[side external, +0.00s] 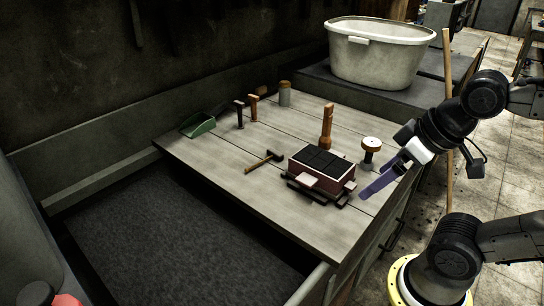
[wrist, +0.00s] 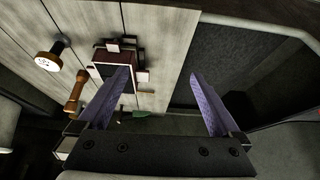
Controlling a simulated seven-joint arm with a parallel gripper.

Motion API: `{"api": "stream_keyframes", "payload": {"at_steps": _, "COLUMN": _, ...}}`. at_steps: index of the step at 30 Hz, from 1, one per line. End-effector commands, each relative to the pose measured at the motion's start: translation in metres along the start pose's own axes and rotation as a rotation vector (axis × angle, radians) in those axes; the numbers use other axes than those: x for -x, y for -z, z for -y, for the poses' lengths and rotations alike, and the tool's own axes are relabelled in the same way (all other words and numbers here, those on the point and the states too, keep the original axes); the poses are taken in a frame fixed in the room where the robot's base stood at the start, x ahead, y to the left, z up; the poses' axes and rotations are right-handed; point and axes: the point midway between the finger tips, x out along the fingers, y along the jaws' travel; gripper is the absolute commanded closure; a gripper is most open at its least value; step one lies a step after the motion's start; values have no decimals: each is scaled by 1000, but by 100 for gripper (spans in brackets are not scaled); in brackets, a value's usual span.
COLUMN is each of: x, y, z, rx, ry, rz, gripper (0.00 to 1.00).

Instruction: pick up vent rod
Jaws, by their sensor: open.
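My gripper (side external: 368,193) has purple fingers and hangs at the right edge of the plank table, beside the red moulding box. In the wrist view my gripper (wrist: 160,74) is open, its fingers wide apart with nothing between them. No thing is plainly a vent rod. I cannot tell whether one of these is the rod.
The red box with a black top (side external: 322,165) also shows in the wrist view (wrist: 108,58). A pale-topped knob (side external: 371,145) stands near my gripper. The table's front left is clear.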

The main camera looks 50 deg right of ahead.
Motion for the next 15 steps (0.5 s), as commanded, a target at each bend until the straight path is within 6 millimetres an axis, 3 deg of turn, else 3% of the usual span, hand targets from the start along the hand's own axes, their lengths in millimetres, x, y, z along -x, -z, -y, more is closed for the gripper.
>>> {"api": "stream_keyframes", "payload": {"at_steps": 7, "x": 0, "y": 0, "z": 0, "rx": 27, "ry": 0, "rz": 2, "gripper": 0}}
{"api": "stream_keyframes", "payload": {"at_steps": 11, "x": 3, "y": -3, "z": -2, "rx": 148, "ry": -7, "rz": 22, "gripper": 0}}
{"api": "stream_keyframes", "payload": {"at_steps": 15, "x": 27, "y": 24, "z": -10, "rx": 374, "ry": -43, "rz": 14, "gripper": 0}}
